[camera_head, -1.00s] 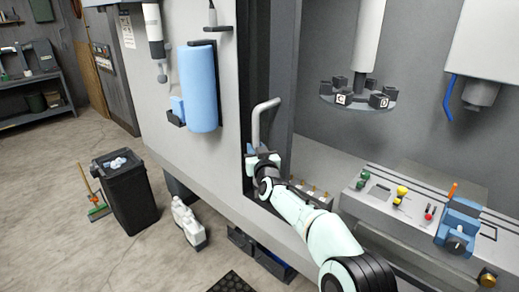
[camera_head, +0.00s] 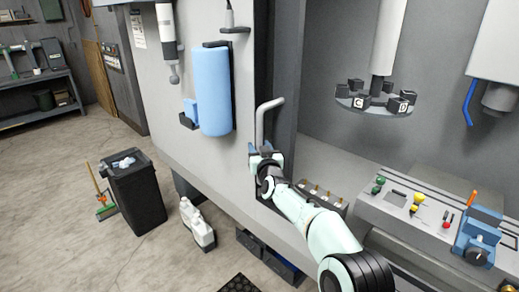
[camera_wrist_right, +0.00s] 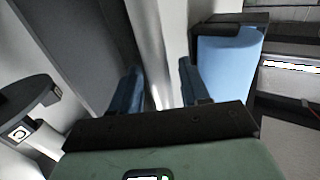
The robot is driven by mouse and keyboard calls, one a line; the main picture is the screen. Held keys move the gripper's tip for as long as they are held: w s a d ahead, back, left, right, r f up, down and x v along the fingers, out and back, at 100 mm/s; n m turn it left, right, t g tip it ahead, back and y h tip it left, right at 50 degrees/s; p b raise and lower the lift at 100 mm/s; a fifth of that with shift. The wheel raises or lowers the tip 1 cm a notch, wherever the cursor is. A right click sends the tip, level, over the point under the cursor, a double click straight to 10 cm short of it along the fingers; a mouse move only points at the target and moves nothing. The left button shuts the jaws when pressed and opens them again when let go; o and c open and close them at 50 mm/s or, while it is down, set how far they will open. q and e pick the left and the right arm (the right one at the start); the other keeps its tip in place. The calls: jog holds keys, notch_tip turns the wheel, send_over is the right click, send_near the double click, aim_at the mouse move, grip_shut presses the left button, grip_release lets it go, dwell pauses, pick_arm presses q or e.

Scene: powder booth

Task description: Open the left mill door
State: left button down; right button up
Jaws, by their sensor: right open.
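The left mill door shows as a tall grey panel (camera_head: 286,70) at the left side of the machine opening. Its light grey bar handle (camera_head: 264,122) stands upright and bends at the top. My right gripper (camera_head: 264,150) is at the lower part of this handle in the head view. In the right wrist view my right gripper (camera_wrist_right: 160,88) has its two dark blue fingers apart, with the pale handle bar (camera_wrist_right: 158,50) between them. I cannot tell whether a finger touches the bar. My left gripper is not in view.
A blue cylinder (camera_head: 214,92) hangs on the front panel left of the handle. Inside the machine are a tool carousel (camera_head: 374,98) and a bed with a blue vise (camera_head: 480,236). A black bin (camera_head: 138,192) and white jugs (camera_head: 198,224) stand on the floor.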

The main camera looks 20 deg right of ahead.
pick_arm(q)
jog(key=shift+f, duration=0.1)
pick_arm(e)
jog(key=shift+s, duration=0.1)
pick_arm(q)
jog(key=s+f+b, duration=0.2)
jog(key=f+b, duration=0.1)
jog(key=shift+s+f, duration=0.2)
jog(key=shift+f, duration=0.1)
pick_arm(e)
jog(key=s+a, duration=0.2)
jog(key=s, duration=1.1)
jog(key=shift+a, duration=0.3)
